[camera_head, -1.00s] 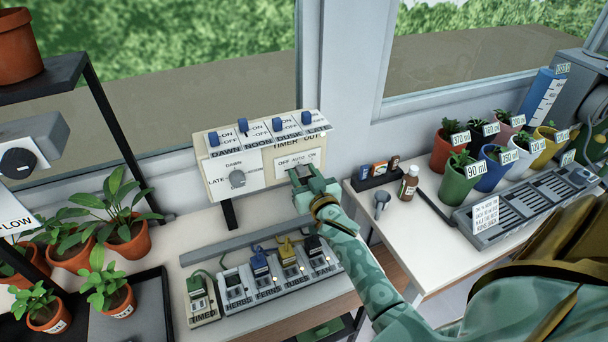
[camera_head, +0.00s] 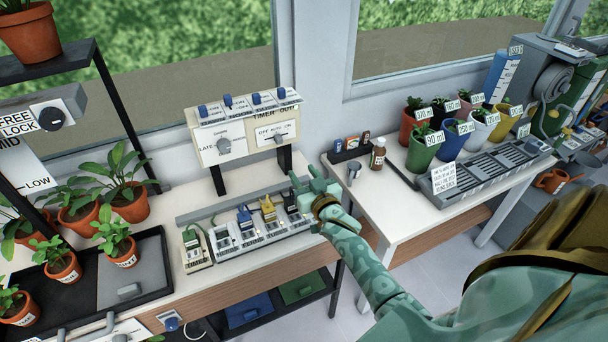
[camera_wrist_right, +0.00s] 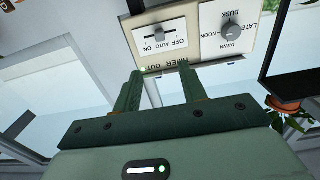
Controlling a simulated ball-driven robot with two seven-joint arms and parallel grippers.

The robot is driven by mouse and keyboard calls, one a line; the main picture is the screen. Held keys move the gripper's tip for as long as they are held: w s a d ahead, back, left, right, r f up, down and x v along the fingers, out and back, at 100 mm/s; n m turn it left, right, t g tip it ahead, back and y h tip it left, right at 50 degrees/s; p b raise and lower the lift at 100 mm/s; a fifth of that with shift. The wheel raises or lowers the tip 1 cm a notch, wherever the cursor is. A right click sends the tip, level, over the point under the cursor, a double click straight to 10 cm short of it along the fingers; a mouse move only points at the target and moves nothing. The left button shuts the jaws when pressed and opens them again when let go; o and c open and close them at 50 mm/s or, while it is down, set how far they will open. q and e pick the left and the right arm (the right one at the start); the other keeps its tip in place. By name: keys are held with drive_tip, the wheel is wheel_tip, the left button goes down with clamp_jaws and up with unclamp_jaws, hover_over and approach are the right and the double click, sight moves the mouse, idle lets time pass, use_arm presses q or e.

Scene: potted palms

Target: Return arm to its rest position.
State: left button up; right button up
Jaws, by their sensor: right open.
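My right gripper (camera_head: 314,186) is open and empty in the head view. It hangs above the bench, in front of and below the right side of the timer panel (camera_head: 222,150). In the right wrist view my right gripper (camera_wrist_right: 160,85) shows two green fingers apart, with the timer panel (camera_wrist_right: 190,58) beyond them and nothing between them. My right arm (camera_head: 365,262) comes in from the lower right. My left gripper does not show.
A strip of labelled plugs (camera_head: 250,232) lies on the bench below the panel. Potted plants (camera_head: 125,190) stand at the left beside a black shelf frame. Coloured pots (camera_head: 425,148), a drip tray (camera_head: 485,165) and a brown bottle (camera_head: 378,155) stand on the right bench. A gap separates the benches.

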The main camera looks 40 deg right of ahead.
drive_tip(key=s+a+n+g, duration=0.4)
drive_tip(key=s+n+g, duration=0.1)
drive_tip(key=s, duration=0.8)
drive_tip(key=s+a+n+g, duration=0.4)
drive_tip(key=s+g, duration=0.2)
drive_tip(key=s, duration=0.7)
drive_tip(key=s+a+f+g+y+b, duration=0.1)
drive_tip(key=s+a+f, duration=0.1)
drive_tip(key=f, duration=1.1)
drive_tip(key=s+a+f+g+y+b, duration=0.1)
drive_tip(key=s+a+f+g, duration=0.15)
drive_tip(key=f, duration=1.05)
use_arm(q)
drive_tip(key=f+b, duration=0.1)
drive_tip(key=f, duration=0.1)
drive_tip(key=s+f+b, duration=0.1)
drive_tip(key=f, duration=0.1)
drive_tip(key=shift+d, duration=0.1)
use_arm(e)
drive_tip(key=s+f+m+g+y, duration=0.1)
drive_tip(key=s+f+m+g, duration=0.1)
drive_tip(key=s+f, duration=1.7)
drive_tip(key=shift+s+a+m+y, duration=0.2)
drive_tip(key=shift+s+m+y, duration=0.25)
drive_tip(key=shift+s, duration=0.25)
